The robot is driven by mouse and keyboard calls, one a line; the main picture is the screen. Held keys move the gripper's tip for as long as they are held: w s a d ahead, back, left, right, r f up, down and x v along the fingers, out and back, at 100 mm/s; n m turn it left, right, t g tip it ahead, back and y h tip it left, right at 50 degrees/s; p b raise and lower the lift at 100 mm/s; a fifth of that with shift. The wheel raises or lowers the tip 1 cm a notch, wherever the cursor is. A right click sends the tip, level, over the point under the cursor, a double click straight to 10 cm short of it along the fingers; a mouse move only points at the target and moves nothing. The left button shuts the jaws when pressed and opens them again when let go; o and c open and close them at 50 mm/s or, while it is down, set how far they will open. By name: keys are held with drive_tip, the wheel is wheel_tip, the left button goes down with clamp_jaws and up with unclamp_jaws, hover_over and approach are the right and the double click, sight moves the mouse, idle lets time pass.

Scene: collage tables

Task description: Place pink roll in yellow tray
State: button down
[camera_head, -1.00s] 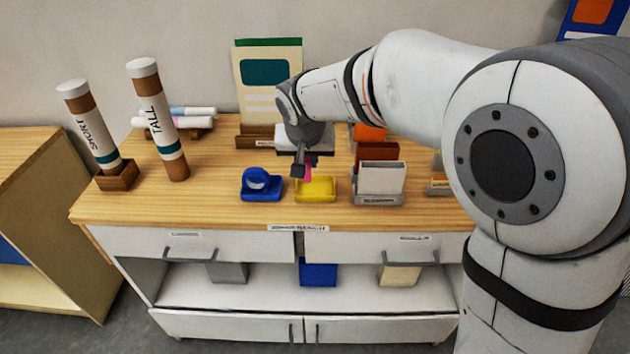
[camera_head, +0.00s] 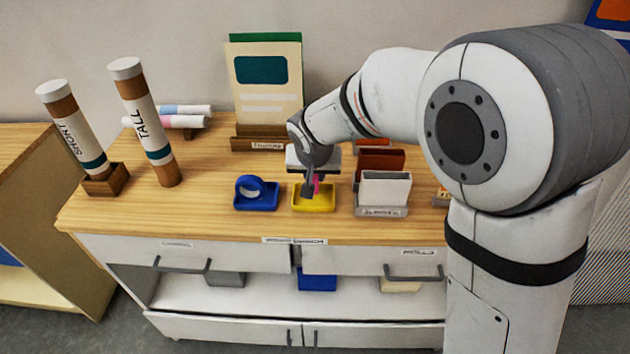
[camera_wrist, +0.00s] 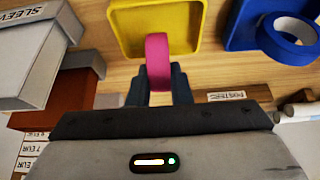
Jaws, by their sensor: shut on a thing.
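The pink roll (camera_wrist: 157,62) is between the fingers of my gripper (camera_wrist: 160,80) in the wrist view, seen edge-on. In the head view the pink roll (camera_head: 317,183) shows only in part beside my gripper (camera_head: 309,191). My gripper is shut on it. The yellow tray (camera_head: 314,207) is on the wooden tabletop, directly under or just behind the roll. In the wrist view the roll overlaps the near edge of the yellow tray (camera_wrist: 187,15). I cannot tell whether the roll touches the tray floor.
A blue tray (camera_head: 257,203) with a blue roll (camera_head: 249,186) stands left of the yellow tray. A grey-white sleeve box (camera_head: 384,190) stands to the right. A poster stand (camera_head: 258,139) is behind.

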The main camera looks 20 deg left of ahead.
drive_tip(key=shift+s+f, duration=0.1)
drive_tip(key=shift+f, duration=1.1)
drive_tip(key=shift+a+f, duration=0.1)
drive_tip(key=shift+f, duration=0.05)
drive_tip(key=c, duration=1.3)
unclamp_jaws()
